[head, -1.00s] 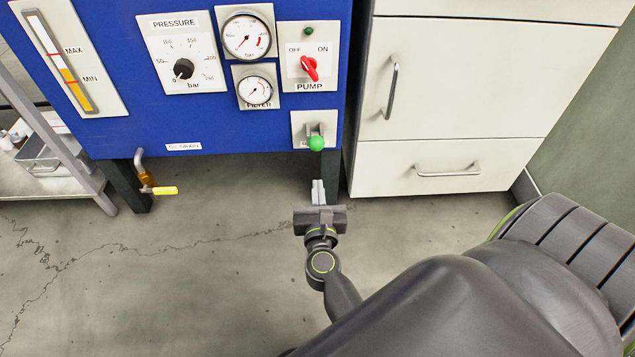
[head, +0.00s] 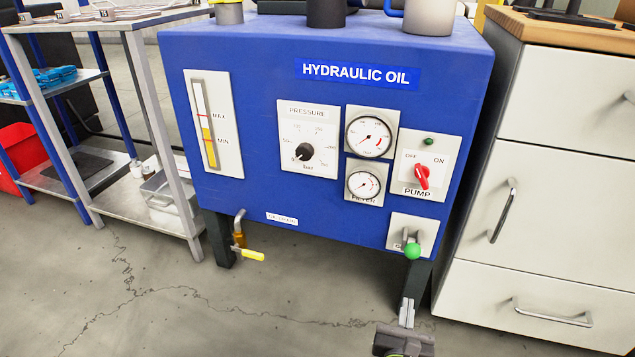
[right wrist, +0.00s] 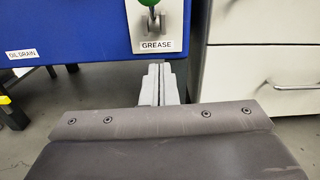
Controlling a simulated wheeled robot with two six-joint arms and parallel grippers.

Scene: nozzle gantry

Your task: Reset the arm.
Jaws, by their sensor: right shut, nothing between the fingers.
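My right gripper (head: 407,313) is at the bottom of the head view, below the grease lever with its green knob (head: 412,251). Its two grey fingers are together with nothing between them. In the right wrist view the closed fingers (right wrist: 160,84) point toward the blue hydraulic oil unit (head: 330,215), under the plate marked GREASE (right wrist: 157,45). The fingers look apart from the lever. My left gripper is not in the head view.
The unit's front carries a pressure knob (head: 304,151), two gauges and a red pump switch (head: 422,176). A yellow-handled drain valve (head: 250,254) hangs below it. A white drawer cabinet (head: 540,240) stands right, a metal shelf (head: 130,205) left. The floor in front is clear.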

